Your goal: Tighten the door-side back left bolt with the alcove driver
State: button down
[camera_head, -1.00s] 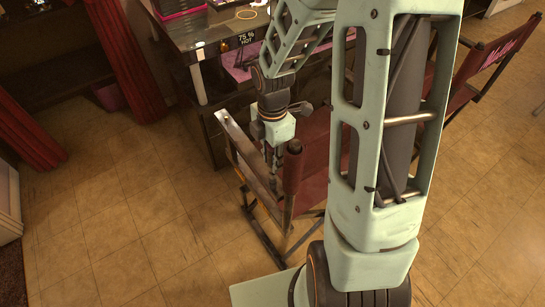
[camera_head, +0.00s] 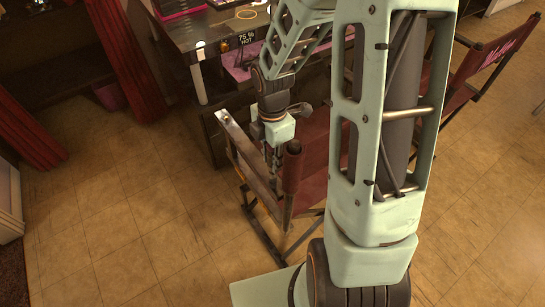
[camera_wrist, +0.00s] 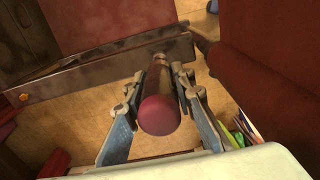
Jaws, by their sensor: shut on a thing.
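The driver (camera_wrist: 160,113) shows in the wrist view with a round, dark red handle end facing the camera. My gripper (camera_wrist: 158,84) is shut on it, one finger at each side. Its shaft points away toward the wooden rail (camera_wrist: 90,75) of a red director's chair. The driver's tip and any bolt head under it cannot be made out. An orange bolt head (camera_wrist: 24,97) shows near the left end of that rail. In the head view my gripper (camera_head: 272,158) points down beside the chair's armrest (camera_head: 245,150); the driver cannot be made out there.
A red-sleeved chair post (camera_head: 291,170) stands close right of my gripper. A desk (camera_head: 190,35) with a small display (camera_head: 246,38) is behind. The tiled floor at left is open.

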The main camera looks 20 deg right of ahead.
jog(key=shift+r+p, duration=0.75)
jog(key=shift+p, duration=0.1)
dwell(0.4)
jog(key=shift+r+p, duration=2.2)
jog(key=shift+r, duration=0.15)
jog(key=m, duration=0.1)
jog(key=w+m, duration=0.1)
jog(key=m, duration=0.3)
jog(key=shift+w+r, duration=0.25)
jog(key=shift+r, duration=0.15)
jog(key=w+r+m, duration=0.1)
jog(key=m, duration=0.4)
jog(key=w+r+m, duration=0.1)
jog(key=m, duration=0.5)
jog(key=w+r+m, duration=0.1)
jog(key=w+m, duration=0.1)
jog(key=m, duration=0.3)
jog(key=shift+d+r+m, duration=0.1)
jog(key=shift+r+m, duration=0.2)
